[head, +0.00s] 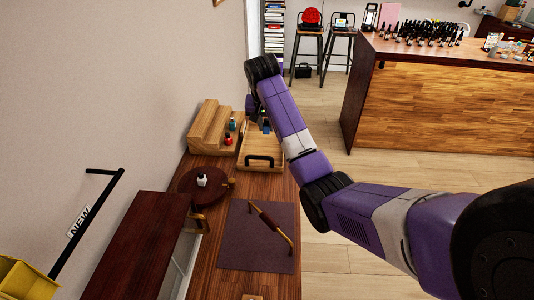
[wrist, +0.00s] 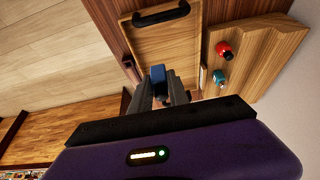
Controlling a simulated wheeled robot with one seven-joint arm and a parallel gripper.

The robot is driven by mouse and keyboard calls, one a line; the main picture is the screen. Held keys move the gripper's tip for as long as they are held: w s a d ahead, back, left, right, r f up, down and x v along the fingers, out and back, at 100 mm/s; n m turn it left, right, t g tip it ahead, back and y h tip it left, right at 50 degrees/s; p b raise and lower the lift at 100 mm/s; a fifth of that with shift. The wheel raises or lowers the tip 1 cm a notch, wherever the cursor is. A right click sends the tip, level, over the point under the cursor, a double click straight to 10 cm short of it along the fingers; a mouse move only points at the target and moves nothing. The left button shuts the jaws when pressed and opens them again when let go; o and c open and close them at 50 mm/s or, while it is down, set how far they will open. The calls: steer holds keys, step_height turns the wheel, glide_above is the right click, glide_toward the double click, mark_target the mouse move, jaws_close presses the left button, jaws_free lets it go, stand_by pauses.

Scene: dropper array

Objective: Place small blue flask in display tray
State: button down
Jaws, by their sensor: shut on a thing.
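The small blue flask (wrist: 157,74) is between my gripper's (wrist: 165,85) fingertips in the wrist view; only its blue top part shows. It also shows as a small blue patch in the head view (head: 266,127). The display tray (wrist: 158,44) is a shallow wooden tray with a black handle, and the flask overlaps its end away from the handle. In the head view the tray (head: 250,163) lies on the wooden counter, partly behind my arm. I cannot tell whether the flask touches the tray floor.
A stepped wooden stand (head: 207,126) beside the tray holds a red bottle (wrist: 223,49) and a teal bottle (wrist: 219,77). A dark mat (head: 240,245) lies nearer. The tray's middle looks clear.

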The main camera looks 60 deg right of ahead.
mark_target(266, 162)
step_height(266, 162, down, 13)
steer(key=shift+f+p, duration=0.2)
steer(key=shift+p, duration=0.5)
steer(key=shift+f, duration=0.15)
steer(key=c, duration=1.3)
jaws_free()
steer(key=shift+o, duration=0.2)
steer(key=v, duration=1.2)
steer(key=shift+w+b, duration=0.1)
steer(key=shift+b, duration=0.3)
